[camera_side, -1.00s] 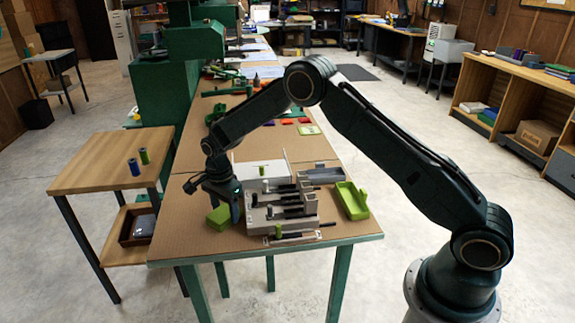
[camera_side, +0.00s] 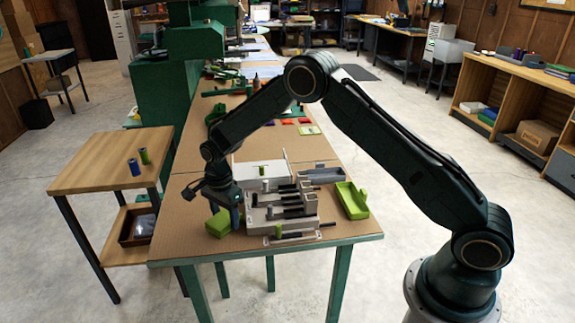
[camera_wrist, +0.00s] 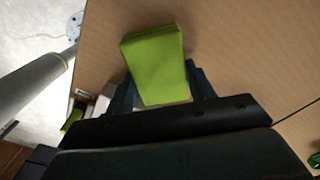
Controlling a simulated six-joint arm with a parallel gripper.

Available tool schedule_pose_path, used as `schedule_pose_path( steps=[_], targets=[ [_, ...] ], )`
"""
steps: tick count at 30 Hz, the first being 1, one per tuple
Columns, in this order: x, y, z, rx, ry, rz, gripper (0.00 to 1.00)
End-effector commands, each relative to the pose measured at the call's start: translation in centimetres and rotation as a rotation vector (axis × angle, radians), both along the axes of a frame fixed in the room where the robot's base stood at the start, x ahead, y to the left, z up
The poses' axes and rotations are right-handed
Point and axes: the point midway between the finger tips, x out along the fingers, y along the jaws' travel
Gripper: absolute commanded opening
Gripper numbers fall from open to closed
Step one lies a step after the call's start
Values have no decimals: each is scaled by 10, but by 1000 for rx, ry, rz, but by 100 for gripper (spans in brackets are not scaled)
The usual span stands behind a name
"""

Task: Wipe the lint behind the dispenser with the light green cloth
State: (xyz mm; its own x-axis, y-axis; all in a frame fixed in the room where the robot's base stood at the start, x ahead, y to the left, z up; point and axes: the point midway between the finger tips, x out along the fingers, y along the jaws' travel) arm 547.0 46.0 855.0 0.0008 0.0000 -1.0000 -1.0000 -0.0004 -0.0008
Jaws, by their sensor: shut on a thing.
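The light green cloth (camera_wrist: 158,68) is a folded pad between my gripper's fingers in the wrist view. It also shows in the side view (camera_side: 217,224), low over the left front of the table; I cannot tell whether it touches the surface. My gripper (camera_wrist: 160,92) is shut on it, pointing down left of the grey stepped unit (camera_side: 282,212) with black rods, which looks like the dispenser. My gripper also shows in the side view (camera_side: 228,215). I cannot make out any lint in either view.
A light green tray (camera_side: 352,201) stands right of the grey unit. A white box (camera_side: 262,172) and a grey tray (camera_side: 322,175) are behind it. A wooden side table (camera_side: 100,165) with a blue spool and a green spool stands left. Bare brown table lies around the cloth.

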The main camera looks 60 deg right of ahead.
Motion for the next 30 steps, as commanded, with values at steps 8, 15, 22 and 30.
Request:
schedule_pose_path(
  steps=[8, 15, 22, 30],
  targets=[
    [-14, 14, 3, 0, 1, 0, 35],
    [-14, 13, 36, 0, -1, 0, 35],
    [-13, 13, 57, 0, -2, 0, 35],
    [-13, 13, 78, 0, -1, 0, 35]
  ],
)
